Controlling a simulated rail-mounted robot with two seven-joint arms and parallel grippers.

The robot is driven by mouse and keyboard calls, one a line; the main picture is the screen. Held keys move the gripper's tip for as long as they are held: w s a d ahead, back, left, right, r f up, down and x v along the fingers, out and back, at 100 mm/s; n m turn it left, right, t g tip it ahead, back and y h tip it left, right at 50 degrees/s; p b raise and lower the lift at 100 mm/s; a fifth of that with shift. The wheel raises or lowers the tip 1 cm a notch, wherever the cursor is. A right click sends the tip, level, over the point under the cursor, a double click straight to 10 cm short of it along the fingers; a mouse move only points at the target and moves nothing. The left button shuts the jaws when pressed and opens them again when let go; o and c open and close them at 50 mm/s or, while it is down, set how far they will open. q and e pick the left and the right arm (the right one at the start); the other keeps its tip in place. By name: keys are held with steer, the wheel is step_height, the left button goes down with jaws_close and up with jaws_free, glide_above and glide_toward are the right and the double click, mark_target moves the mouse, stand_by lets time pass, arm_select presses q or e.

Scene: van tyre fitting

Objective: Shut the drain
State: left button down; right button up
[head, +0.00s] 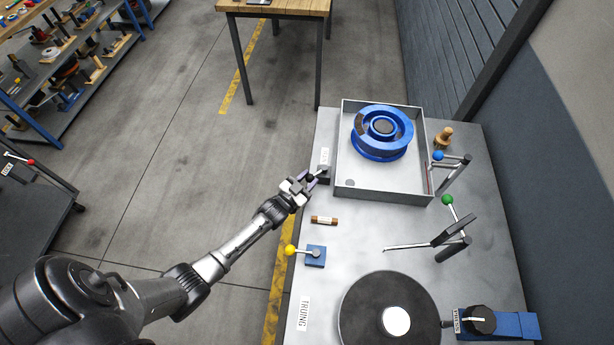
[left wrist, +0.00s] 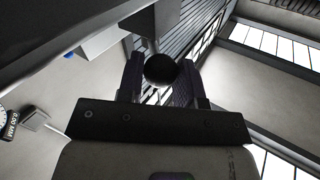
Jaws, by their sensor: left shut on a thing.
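A black ball knob (head: 310,178) on a short lever belongs to a small dark valve block (head: 323,172) beside the left wall of a grey tank (head: 386,194). A small label stands by the block, too small to read surely. My left gripper (head: 306,181) is shut on the knob. In the left wrist view the knob (left wrist: 161,69) sits between the two fingers, and its lever stem runs up behind it. A round drain spot (head: 350,183) shows on the tank floor. My right gripper is out of view.
A blue wheel (head: 383,132) lies in the tank. A yellow-knobbed lever (head: 291,250), a small brown cylinder (head: 324,220), blue- (head: 438,155) and green-knobbed (head: 447,200) levers and a black turntable (head: 372,310) share the bench.

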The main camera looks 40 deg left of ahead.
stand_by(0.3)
arm_select(q)
steer(key=c, duration=0.8)
jaws_free()
steer(key=s, duration=1.3)
steer(key=shift+s+d, duration=0.15)
steer(key=shift+s, duration=0.25)
